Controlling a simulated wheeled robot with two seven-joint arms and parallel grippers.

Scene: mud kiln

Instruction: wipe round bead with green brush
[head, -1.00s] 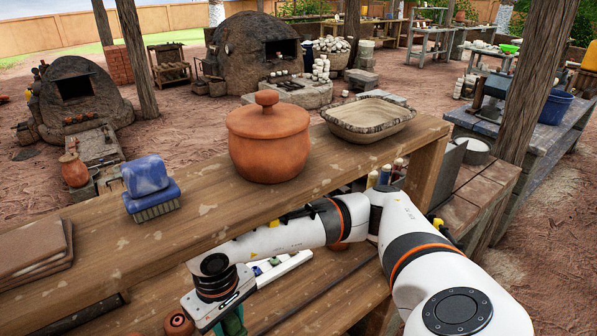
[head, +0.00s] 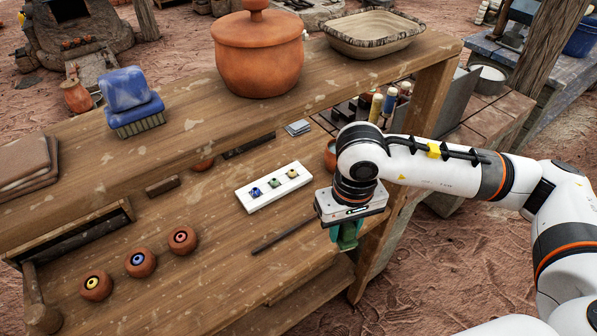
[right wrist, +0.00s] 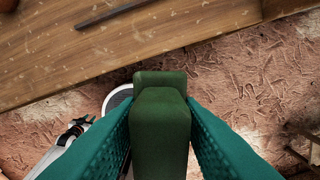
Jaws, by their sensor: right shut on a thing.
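My right gripper (head: 347,234) is shut on a green brush (right wrist: 160,130), whose dark green block shows between the teal fingers in the right wrist view. The brush is mostly hidden in the head view. The gripper hangs at the right end of the lower wooden board, right of a white tray (head: 249,203). The tray holds three small beads: a blue one (head: 257,192), a green one (head: 275,183) and a yellowish one (head: 292,174). They are too small to tell which is round. My left gripper is not in view.
Three clay pots with yellow (head: 95,285), blue (head: 140,263) and red (head: 183,239) centres stand front left. A thin dark rod (head: 284,236) lies before the tray.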

